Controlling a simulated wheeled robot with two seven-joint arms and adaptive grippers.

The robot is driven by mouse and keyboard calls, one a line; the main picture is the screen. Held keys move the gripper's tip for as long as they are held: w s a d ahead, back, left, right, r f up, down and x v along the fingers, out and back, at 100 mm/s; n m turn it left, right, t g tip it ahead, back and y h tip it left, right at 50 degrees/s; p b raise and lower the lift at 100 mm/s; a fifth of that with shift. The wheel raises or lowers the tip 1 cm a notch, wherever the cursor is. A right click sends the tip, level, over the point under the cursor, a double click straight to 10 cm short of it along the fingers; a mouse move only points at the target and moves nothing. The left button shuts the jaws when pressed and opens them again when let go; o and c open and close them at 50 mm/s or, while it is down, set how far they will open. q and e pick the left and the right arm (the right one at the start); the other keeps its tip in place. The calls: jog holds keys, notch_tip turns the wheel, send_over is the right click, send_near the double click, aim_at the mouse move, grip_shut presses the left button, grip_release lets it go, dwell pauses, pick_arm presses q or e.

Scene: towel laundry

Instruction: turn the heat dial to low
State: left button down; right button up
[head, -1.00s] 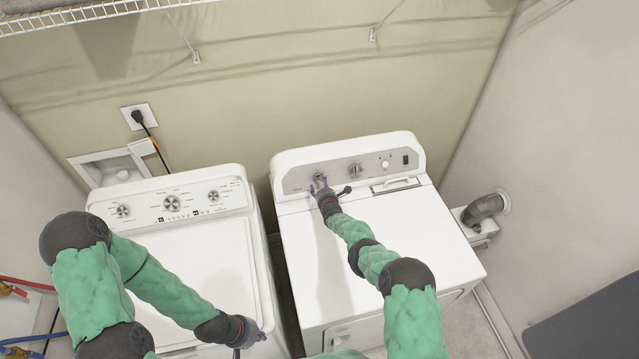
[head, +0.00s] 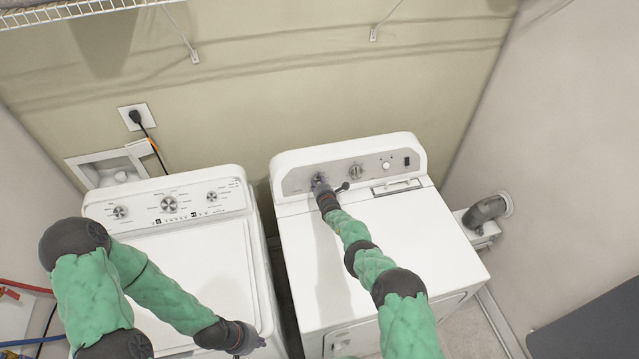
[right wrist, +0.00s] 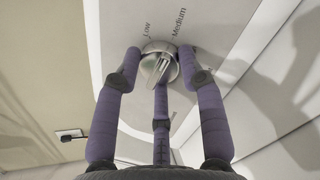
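The heat dial (right wrist: 158,54) is a round metal knob on the dryer's panel, with "Low" printed at its upper left and "Medium" at its upper right. Its raised grip tilts to the upper right in the right wrist view. My right gripper (right wrist: 160,62) has its purple fingers bent in around the knob, one on each side and one below, and looks shut on it. In the head view the right gripper (head: 319,184) covers much of this leftmost dryer dial. My left gripper (head: 252,343) hangs by the washer's front right corner; its fingers are too unclear to read.
The white dryer (head: 400,240) has another dial (head: 355,171) and a small knob (head: 386,165) further right on its panel. The washer (head: 205,270) stands to the left, past a narrow gap. A wire shelf (head: 70,15) hangs above.

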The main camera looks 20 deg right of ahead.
jog(key=shift+f, duration=0.1)
jog(key=shift+c, duration=0.8)
jog(key=n+b, duration=0.1)
jog(key=n, duration=0.1)
jog(key=n+y+b, duration=0.1)
jog(key=n+b, duration=0.1)
jog(key=n, duration=0.1)
jog(key=shift+d+f, duration=0.1)
jog(key=shift+f, duration=0.1)
jog(key=shift+s+r+n+y+b, duration=0.1)
jog(key=shift+n+y+b, duration=0.4)
jog(key=shift+n+b, duration=1.85)
jog(key=shift+n+p, duration=0.4)
jog(key=shift+n, duration=0.25)
jog(key=o, duration=1.1)
jog(key=shift+o, duration=0.2)
jog(key=shift+d, duration=0.1)
